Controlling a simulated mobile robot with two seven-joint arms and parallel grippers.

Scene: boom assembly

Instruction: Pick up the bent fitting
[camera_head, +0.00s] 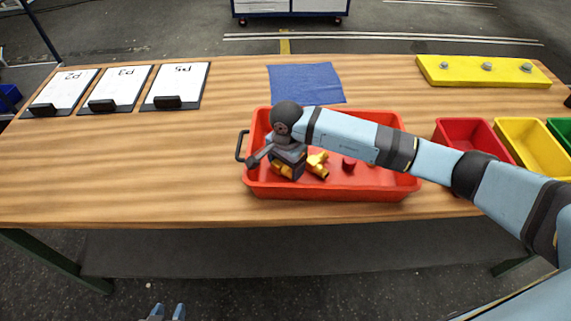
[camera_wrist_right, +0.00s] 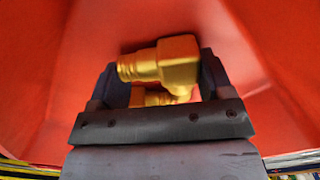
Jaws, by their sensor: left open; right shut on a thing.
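My right gripper (camera_head: 283,172) reaches down into the red tray (camera_head: 330,191) near its left end. In the right wrist view it (camera_wrist_right: 161,85) is shut on a brass bent fitting (camera_wrist_right: 178,62), an elbow with a ribbed end, which lies across between the dark fingers. More brass shows behind it, partly hidden by the gripper. In the head view another brass fitting (camera_head: 318,165) lies in the tray just right of the gripper. My left gripper (camera_head: 167,312) shows only its two tips at the bottom edge, apart and empty, in front of the table.
A small red part (camera_head: 349,163) lies in the tray. A blue cloth (camera_head: 305,83) lies behind it. Red (camera_head: 468,137) and yellow (camera_head: 533,144) bins stand at the right, a yellow block (camera_head: 484,72) behind them. Clipboards (camera_head: 176,85) lie at the back left. The left table front is clear.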

